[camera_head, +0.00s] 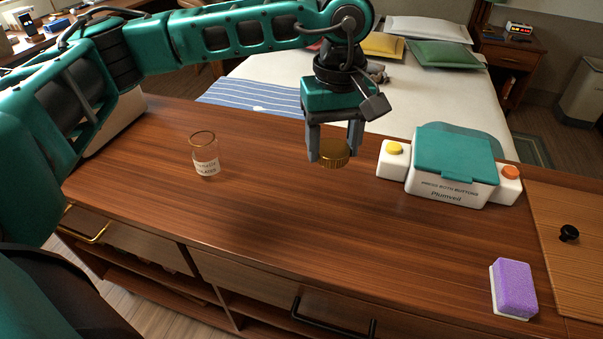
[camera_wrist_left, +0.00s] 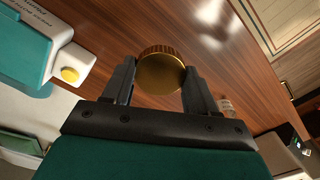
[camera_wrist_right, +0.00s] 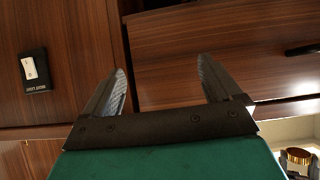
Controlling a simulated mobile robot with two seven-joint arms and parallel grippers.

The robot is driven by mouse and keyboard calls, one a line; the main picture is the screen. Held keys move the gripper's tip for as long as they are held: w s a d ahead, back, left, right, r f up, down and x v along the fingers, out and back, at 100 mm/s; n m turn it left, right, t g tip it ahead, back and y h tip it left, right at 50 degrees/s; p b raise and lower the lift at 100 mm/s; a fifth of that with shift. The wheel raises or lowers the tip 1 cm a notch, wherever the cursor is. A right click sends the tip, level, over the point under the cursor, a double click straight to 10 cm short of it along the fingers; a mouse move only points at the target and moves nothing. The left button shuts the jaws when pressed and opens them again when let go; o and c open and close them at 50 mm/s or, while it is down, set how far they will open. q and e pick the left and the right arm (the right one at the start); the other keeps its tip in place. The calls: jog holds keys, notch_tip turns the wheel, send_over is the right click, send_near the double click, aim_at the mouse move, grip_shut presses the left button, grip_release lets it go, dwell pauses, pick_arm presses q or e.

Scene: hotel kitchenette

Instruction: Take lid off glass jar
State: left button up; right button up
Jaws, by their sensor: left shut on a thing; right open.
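The glass jar (camera_head: 205,160) stands upright on the wooden counter at the left, clear with a white label and a gold-coloured rim. Its top is open. The gold lid (camera_head: 334,153) is away from the jar, to its right. My left gripper (camera_head: 335,148) is shut on the lid and holds it above the counter, pointing down. The left wrist view shows the lid (camera_wrist_left: 161,72) between the fingertips and the jar (camera_wrist_left: 227,105) small behind the right finger. My right gripper (camera_wrist_right: 163,66) is open and empty, before wooden furniture fronts; the head view does not show it.
A white device with a teal lid (camera_head: 455,153), yellow button (camera_head: 394,148) and orange button (camera_head: 511,171) stands right of the held lid. A purple sponge (camera_head: 514,288) lies at front right, near a wooden board (camera_head: 570,245) with a black knob. The counter's middle is clear.

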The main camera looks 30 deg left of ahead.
pick_arm(q)
jog(key=n, duration=0.1)
jog(key=w+n, duration=0.1)
jog(key=shift+d+r+n, duration=0.1)
jog(key=shift+r+n, duration=0.2)
jog(key=shift+n, duration=0.1)
pick_arm(e)
jog(key=shift+o, duration=0.5)
jog(key=shift+d+r, duration=0.1)
jog(key=shift+r, duration=0.05)
pick_arm(q)
jog(key=n, duration=0.3)
jog(key=w+r+n, duration=0.1)
jog(key=n, duration=0.6)
jog(key=n+p, duration=0.2)
jog(key=n, duration=2)
send_over(331, 195)
notch_tip(331, 195, down, 12)
jog(key=shift+f, duration=2.65)
pick_arm(e)
jog(key=shift+s+d+r, duration=0.15)
jog(key=shift+s+d, duration=0.05)
jog(key=shift+s, duration=0.1)
pick_arm(q)
jog(key=shift+f+b, duration=0.15)
jog(key=shift+b, duration=0.2)
